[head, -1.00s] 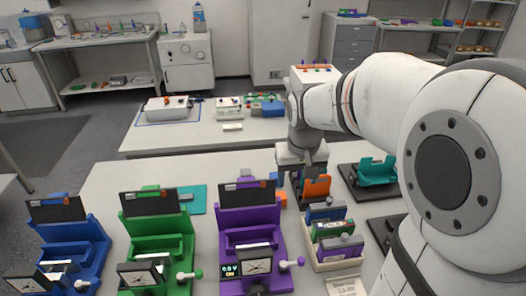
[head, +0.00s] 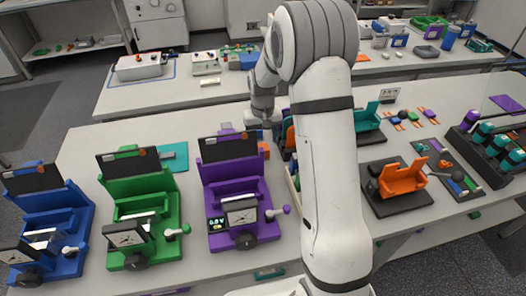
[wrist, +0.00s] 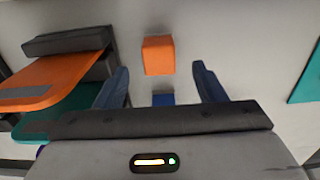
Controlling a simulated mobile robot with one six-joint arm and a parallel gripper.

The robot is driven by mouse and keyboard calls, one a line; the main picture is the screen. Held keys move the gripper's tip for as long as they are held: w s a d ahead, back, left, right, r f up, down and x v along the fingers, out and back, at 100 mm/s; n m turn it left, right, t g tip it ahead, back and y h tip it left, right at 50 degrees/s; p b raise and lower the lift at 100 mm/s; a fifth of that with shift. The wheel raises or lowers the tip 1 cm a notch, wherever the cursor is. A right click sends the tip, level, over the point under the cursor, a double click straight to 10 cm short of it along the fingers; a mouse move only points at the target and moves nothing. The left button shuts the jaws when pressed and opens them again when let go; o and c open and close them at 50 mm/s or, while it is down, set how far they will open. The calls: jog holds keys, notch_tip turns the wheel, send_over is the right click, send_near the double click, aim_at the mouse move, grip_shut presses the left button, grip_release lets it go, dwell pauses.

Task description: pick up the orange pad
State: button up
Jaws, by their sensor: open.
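The orange pad (wrist: 158,55) shows in the wrist view as a small block on the pale bench, just beyond the fingertips and roughly centred between them. In the head view the orange pad (head: 264,150) is a small patch right of the purple cycler's back, below my gripper. My gripper (wrist: 159,78) is open, with its two blue fingers apart and nothing held. In the head view my gripper (head: 264,132) is small and partly hidden behind the purple cycler and my arm. Its height above the bench is unclear.
A small blue block (wrist: 163,99) lies near the orange pad, close to the gripper body. A larger orange plate (wrist: 50,82) with a dark end is left of the fingers, above a teal one. The purple cycler (head: 236,185) stands close by. Bare bench lies beyond the pad.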

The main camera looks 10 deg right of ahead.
aim_at(263, 147)
notch_tip(263, 147, down, 5)
jog(key=shift+s+p, duration=0.1)
jog(key=shift+p, duration=0.65)
jog(key=shift+c, duration=0.4)
jog(key=c, duration=1)
notch_tip(263, 147, up, 10)
jog(key=shift+r+b, duration=0.1)
jog(key=shift+b, duration=0.95)
